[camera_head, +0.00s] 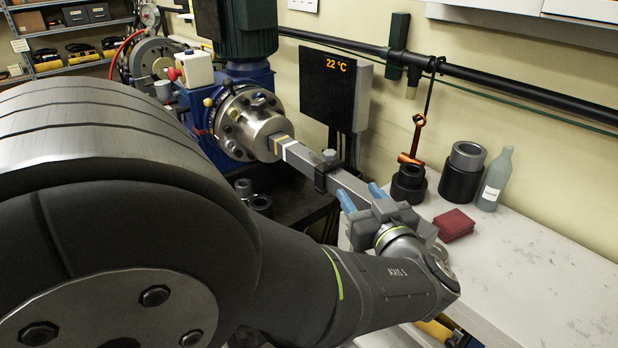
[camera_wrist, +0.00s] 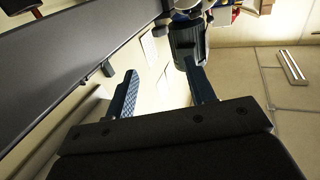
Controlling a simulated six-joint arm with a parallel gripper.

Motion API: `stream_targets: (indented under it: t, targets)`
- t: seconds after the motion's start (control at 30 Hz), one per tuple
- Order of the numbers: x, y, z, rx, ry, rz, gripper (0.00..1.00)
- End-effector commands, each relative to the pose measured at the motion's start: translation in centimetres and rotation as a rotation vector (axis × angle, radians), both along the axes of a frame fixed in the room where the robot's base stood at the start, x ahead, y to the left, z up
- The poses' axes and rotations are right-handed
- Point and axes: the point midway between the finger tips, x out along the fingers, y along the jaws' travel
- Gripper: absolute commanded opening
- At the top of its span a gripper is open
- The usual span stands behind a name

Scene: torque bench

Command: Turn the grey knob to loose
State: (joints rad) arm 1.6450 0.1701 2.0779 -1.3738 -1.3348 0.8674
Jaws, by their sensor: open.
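A long grey bar (camera_head: 300,156) runs from the round steel hub (camera_head: 252,122) on the blue machine toward my gripper. A dark grey collar (camera_head: 325,172) sits around the bar, with a small grey knob-like piece (camera_head: 329,155) on top; I cannot tell for sure that this is the task's knob, nor read any setting. My gripper (camera_head: 361,193) has its blue fingers apart, close to the bar's near end; contact cannot be told. In the wrist view my gripper (camera_wrist: 160,72) is open with nothing between its fingers, and the bar (camera_wrist: 75,50) crosses the upper left.
A red cloth (camera_head: 454,225), black sockets (camera_head: 409,184) and a grey bottle (camera_head: 495,180) stand on the white bench (camera_head: 545,270) at the right. A dark display box (camera_head: 333,88) reading 22 °C hangs behind the bar. The front of the bench is clear.

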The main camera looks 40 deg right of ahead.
Motion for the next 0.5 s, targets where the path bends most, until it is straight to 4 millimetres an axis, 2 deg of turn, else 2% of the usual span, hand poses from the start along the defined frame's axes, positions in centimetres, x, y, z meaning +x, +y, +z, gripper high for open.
stream_targets:
  t: [0.17, 0.5]
  targets:
    - [-0.83, 0.35, -0.02, 0.001, 0.0, 0.0, 0.5]
    - [-0.84, 0.41, 0.0, 0.0, 0.0, 0.0, 0.5]
